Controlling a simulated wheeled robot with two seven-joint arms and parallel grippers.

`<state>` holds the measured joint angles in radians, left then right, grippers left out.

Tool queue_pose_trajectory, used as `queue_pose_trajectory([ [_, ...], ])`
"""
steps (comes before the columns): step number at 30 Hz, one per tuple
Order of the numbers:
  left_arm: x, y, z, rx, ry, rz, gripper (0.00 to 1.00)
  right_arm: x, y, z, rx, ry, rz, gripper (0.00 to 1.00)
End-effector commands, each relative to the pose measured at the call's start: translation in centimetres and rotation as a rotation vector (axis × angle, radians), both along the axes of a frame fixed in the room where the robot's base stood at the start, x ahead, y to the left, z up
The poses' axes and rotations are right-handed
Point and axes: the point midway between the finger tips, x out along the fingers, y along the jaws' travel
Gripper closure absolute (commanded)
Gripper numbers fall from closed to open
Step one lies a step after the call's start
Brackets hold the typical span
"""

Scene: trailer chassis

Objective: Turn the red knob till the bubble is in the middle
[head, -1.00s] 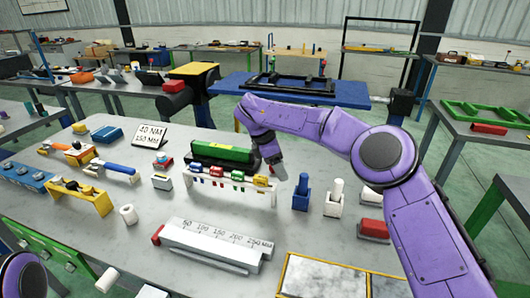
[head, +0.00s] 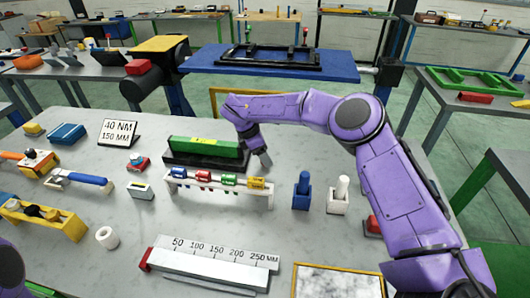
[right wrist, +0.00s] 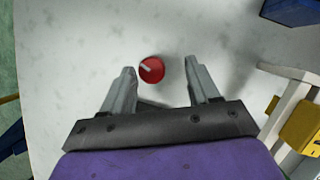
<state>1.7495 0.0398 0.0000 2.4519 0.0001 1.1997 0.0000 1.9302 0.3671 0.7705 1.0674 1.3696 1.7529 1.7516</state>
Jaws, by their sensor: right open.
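A round red knob (right wrist: 152,70) with a pale pointer mark shows in the right wrist view on a light grey surface. My right gripper (right wrist: 160,67) is open, with one finger on each side of the knob. I cannot tell how far above it the fingertips are. In the head view the right gripper (head: 264,160) points down by the right end of a long green bar (head: 205,148) in a black holder, and I cannot make out the knob. I cannot make out a bubble in either view. My left gripper is out of view.
A white rack (head: 215,192) with several coloured tags stands just in front of the gripper. A blue holder (head: 302,192) and a white holder (head: 339,198) stand to its right. A ruler block (head: 212,265) lies in front. Bare table lies between the rack and the ruler block.

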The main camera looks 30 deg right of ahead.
Motion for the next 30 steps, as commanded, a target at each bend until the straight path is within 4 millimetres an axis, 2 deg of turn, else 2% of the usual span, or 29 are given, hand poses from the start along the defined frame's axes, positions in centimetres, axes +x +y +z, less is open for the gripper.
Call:
queue_pose_trajectory([
  [4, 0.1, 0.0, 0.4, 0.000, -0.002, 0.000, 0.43, 0.0, -0.6, -1.4, -0.001, 0.004, -0.002, 0.40],
  [11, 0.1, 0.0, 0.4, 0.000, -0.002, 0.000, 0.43, 0.1, -0.6, -1.7, 0.000, 0.003, -0.002, 0.40],
  [12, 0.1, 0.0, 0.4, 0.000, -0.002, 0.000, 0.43, 0.1, -0.6, -1.6, 0.000, 0.003, -0.002, 0.46],
  [14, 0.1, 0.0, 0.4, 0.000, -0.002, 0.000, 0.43, 0.1, -0.6, -1.6, 0.000, 0.003, -0.002, 0.66],
  [15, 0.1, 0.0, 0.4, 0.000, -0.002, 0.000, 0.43, 0.0, -0.6, -1.6, 0.000, 0.004, -0.003, 0.79],
  [17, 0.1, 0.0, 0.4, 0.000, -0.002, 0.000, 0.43, 0.0, -0.6, -1.6, 0.000, 0.005, -0.002, 0.95],
  [25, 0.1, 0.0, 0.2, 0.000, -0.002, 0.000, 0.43, 0.0, -0.5, -1.8, 0.001, 0.007, 0.009, 0.95],
  [30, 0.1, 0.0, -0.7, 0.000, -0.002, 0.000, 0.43, -0.1, -0.5, -2.1, 0.001, 0.008, 0.061, 0.95],
])
